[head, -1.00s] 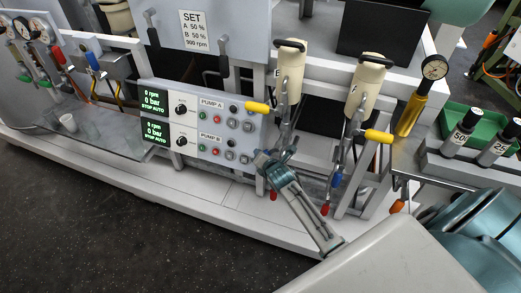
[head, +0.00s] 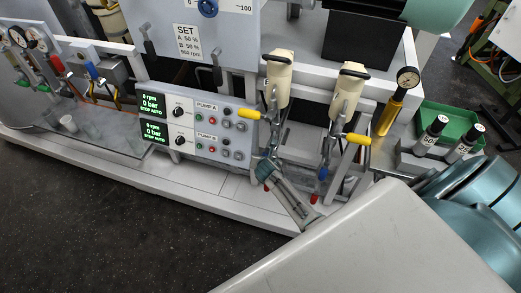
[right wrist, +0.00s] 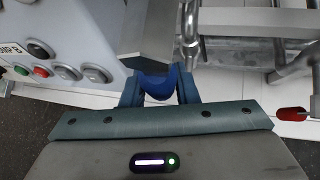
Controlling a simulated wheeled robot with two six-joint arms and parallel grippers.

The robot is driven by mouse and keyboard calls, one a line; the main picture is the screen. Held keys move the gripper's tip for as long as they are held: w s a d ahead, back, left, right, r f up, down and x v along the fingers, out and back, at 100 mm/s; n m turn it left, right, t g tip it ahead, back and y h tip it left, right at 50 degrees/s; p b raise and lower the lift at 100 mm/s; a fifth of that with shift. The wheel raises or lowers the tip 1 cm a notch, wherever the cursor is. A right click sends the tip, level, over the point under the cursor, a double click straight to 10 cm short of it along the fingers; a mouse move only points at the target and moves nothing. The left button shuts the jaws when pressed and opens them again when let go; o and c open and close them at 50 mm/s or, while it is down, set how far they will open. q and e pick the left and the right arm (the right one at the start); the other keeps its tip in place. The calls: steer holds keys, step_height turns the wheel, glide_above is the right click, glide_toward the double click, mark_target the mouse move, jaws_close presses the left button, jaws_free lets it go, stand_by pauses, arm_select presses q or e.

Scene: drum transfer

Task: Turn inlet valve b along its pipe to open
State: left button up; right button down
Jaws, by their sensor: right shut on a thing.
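My right gripper (head: 264,169) reaches in from the lower right, to the pipework below the left of two cream pump bodies (head: 278,78). In the right wrist view my right gripper (right wrist: 158,98) is shut on a blue valve handle (right wrist: 155,83), which sits between its fingers. In the head view the gripper mostly hides this handle, so I cannot tell its exact angle to its pipe. Another blue handle (head: 322,173) shows below the right pump body (head: 348,92). My left gripper is not in view.
A control panel (head: 198,130) stands left of my right gripper; both its displays read 0 bar. Yellow handles (head: 248,113) jut out by the pumps. Red handles (head: 313,199) hang low. A green tray (head: 450,122) is at right. Dark floor in front is clear.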

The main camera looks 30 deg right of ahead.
steer(key=shift+s+d+n+g+h+p, duration=0.4)
steer(key=shift+g+p, duration=0.1)
steer(key=shift+p, duration=0.4)
steer(key=shift+s+d+p, duration=0.15)
steer(key=shift+p, duration=0.15)
steer(key=shift+f, duration=0.1)
steer(key=c, duration=1.1)
jaws_free()
